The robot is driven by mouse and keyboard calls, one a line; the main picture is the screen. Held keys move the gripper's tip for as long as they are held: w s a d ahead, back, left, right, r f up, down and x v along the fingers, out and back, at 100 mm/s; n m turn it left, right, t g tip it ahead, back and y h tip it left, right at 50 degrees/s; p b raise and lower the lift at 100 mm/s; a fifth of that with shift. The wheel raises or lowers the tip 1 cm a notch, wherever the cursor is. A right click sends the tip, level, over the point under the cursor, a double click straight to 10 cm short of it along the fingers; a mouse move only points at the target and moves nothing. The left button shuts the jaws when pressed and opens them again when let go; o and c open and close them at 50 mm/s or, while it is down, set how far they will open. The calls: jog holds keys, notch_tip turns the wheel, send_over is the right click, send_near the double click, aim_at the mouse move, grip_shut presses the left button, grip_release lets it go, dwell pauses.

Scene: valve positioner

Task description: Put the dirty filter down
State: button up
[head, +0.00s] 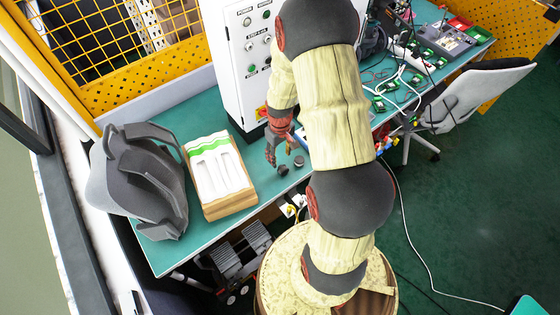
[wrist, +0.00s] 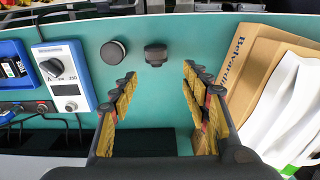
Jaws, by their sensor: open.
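Two small dark round pieces stand on the teal bench top. One (wrist: 156,54) is straight ahead of my fingertips in the wrist view and shows in the head view (head: 283,170). The other (wrist: 114,52), with a grey round face, is beside it, farther from the cardboard box; it also shows in the head view (head: 299,161). I cannot tell from their looks which is the dirty filter. My gripper (wrist: 160,74) is open, with nothing between its fingers. In the head view my gripper (head: 279,158) is just above the bench, close to both pieces.
A cardboard box (head: 230,207) with white inserts stands left of my gripper, and a dark grey moulded object (head: 140,180) lies beyond it. A white control cabinet (head: 240,60) stands behind. A blue and white device with a knob (wrist: 62,72) is left in the wrist view.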

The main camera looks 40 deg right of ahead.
jog(key=a+r+t, duration=0.1)
jog(key=a+r, duration=0.4)
jog(key=r, duration=0.8)
jog(key=a+r+t, duration=0.2)
jog(key=a+r, duration=0.4)
jog(key=r, duration=0.6)
jog(key=s+a+r+t, duration=0.2)
jog(key=s+a+r, duration=0.7)
jog(key=s+r, duration=0.3)
jog(key=shift+s+r+n+t, duration=0.2)
jog(key=shift+s+n+t, duration=0.1)
jog(key=shift+s, duration=0.4)
